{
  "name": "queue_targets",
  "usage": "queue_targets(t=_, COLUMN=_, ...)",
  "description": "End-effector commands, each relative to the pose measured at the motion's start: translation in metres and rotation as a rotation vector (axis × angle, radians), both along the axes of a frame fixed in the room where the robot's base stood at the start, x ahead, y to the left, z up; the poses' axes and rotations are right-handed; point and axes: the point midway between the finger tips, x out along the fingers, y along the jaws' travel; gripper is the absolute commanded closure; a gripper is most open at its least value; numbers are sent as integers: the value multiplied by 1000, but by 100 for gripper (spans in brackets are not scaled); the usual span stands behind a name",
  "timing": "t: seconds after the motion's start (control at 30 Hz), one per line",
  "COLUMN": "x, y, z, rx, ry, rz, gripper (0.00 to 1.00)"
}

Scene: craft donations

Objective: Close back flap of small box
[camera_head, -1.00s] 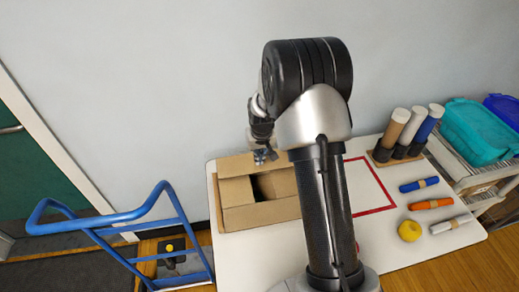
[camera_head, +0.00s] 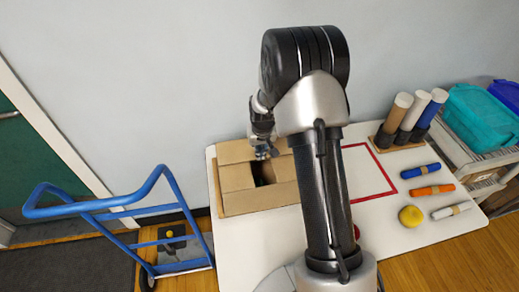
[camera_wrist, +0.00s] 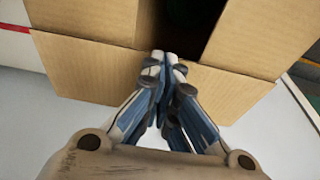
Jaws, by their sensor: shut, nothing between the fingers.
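The small cardboard box (camera_head: 238,203) stands on the white table, left of my arm in the head view. Its side flaps lie inward over the top, with a dark gap between them. The back flap (camera_head: 233,151) shows along the rear edge; its exact angle is unclear. In the wrist view, a cardboard panel (camera_wrist: 85,70) on the box's back side spans below the dark opening (camera_wrist: 198,22). My gripper (camera_head: 263,154) is shut and empty at the back of the box. Its fingertips (camera_wrist: 166,60) are at the panel beside the opening; contact cannot be told.
A red taped outline (camera_head: 385,191) is right of my arm. Rolled blue (camera_head: 420,171), orange (camera_head: 432,191) and white (camera_head: 452,210) bundles and a yellow ball (camera_head: 411,216) lie farther right. Upright tubes (camera_head: 412,113) stand behind. A blue cart (camera_head: 100,220) is left of the table.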

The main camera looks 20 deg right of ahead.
Motion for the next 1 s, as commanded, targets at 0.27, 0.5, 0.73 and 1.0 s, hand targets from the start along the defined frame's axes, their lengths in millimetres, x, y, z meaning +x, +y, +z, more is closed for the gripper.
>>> queue_targets(t=0.27, x=0, y=0, z=3, rx=0, ry=0, rz=0, gripper=100)
queue_targets(t=0.5, x=0, y=0, z=14, rx=0, ry=1, rz=0, gripper=100)
queue_targets(t=0.73, x=0, y=0, z=22, rx=0, ry=1, rz=0, gripper=100)
queue_targets(t=1.0, x=0, y=3, z=73, rx=-1, ry=-4, rz=2, gripper=100)
